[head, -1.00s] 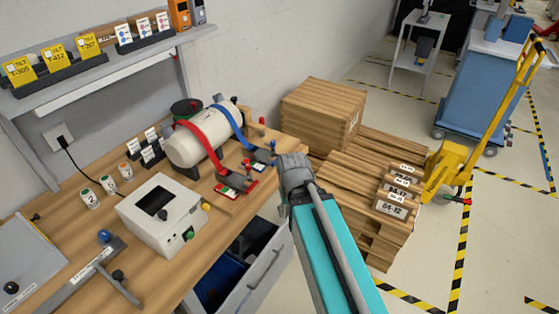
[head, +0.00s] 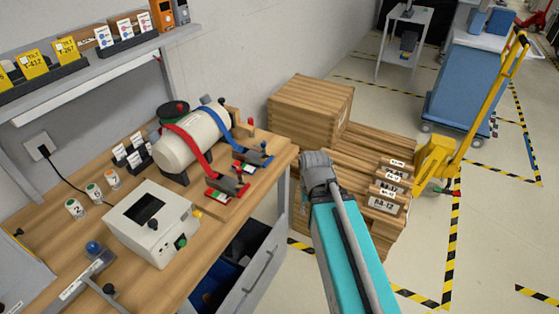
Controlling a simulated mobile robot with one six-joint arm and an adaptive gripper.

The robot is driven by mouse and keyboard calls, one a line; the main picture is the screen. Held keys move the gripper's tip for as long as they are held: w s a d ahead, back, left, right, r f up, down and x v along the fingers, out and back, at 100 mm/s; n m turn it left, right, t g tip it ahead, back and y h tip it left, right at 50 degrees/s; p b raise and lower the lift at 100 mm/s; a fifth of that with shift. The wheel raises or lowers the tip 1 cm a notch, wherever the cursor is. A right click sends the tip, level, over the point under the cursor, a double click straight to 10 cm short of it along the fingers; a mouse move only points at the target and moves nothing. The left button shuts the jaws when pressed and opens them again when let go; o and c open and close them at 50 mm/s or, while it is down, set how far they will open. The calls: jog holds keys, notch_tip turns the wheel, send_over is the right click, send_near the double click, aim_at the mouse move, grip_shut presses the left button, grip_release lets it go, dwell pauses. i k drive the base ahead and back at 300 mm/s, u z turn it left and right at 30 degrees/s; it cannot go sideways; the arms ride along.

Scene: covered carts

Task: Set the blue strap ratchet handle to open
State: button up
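The blue strap (head: 219,122) runs over the right part of a cream cylinder (head: 187,141) and down to the bench. Its ratchet, with a blue handle (head: 258,159), sits at the strap's lower end near the bench's right edge. The handle looks low, but its exact angle is too small to tell. A red strap (head: 197,141) beside it ends in a second ratchet (head: 228,188). My arm reaches up from the bottom, its grey end right of the ratchets and apart from them. My gripper's fingers do not show.
A white box device (head: 152,224) stands on the bench (head: 112,268) left of the ratchets. A drawer (head: 250,280) stands open below. Wooden crates (head: 310,108) and a yellow pallet jack (head: 436,160) stand to the right. A shelf (head: 100,75) hangs above the bench.

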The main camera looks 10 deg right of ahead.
aim_at(253, 156)
jog(key=z, duration=0.5)
jog(key=k, duration=1.35)
jog(key=u, duration=0.55)
jog(key=i, duration=1)
jog(key=z, duration=0.05)
